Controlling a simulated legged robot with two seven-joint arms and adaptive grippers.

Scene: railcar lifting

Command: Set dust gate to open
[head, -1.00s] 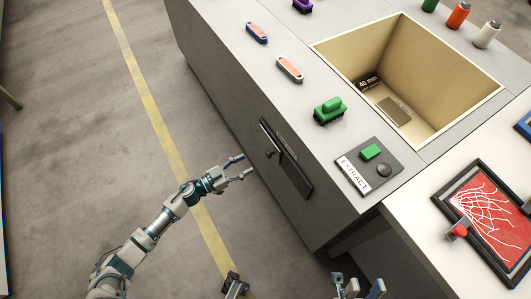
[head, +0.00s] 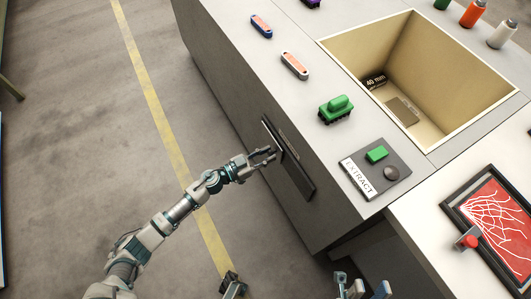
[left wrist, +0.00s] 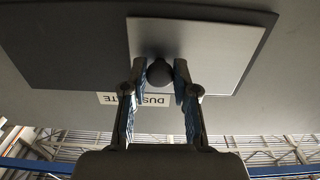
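The dust gate (head: 289,165) is a dark panel with a lighter plate and a round dark knob, on the front side of the grey cabinet. In the left wrist view the knob (left wrist: 160,72) sits between the two fingertips of my left gripper (left wrist: 160,80). The fingers are apart, one on each side of the knob; whether they touch it I cannot tell. In the head view my left gripper (head: 268,155) reaches the gate. Parts of what seems my right gripper (head: 362,290) are cut off at the bottom edge.
A framed red board (head: 490,215) lies at right. The floor beside the cabinet is clear.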

